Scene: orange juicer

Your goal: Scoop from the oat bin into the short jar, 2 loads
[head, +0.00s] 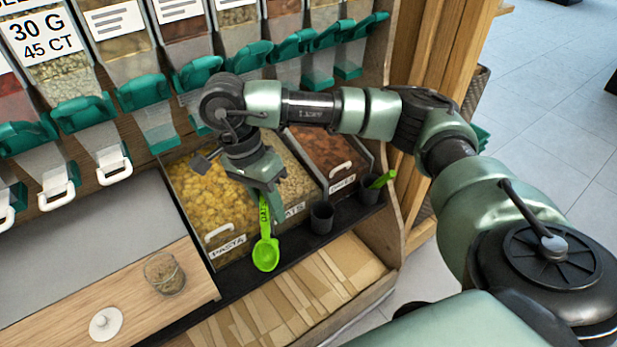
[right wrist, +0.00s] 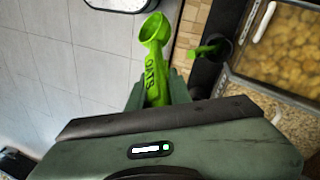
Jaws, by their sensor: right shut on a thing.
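My right gripper (head: 264,188) is shut on the handle of a bright green scoop (head: 266,252), which hangs bowl-down in front of the bins. In the right wrist view the scoop (right wrist: 155,75) reads OATS, and its bowl looks empty. The oat bin (head: 296,210) is the middle of the three lower bins, behind and to the right of the gripper; the arm partly hides it and its label. The short glass jar (head: 164,273) stands open on the wooden counter, left of the scoop, with some brownish contents. My left gripper is not in view.
The pasta bin (head: 228,248) is left of the oat bin, and a bin of reddish-brown food (head: 330,145) is right. Black holders (head: 321,217) stand on the front ledge, one with another green scoop (head: 383,179). A white lid (head: 105,324) lies near the jar. Dispensers hang above.

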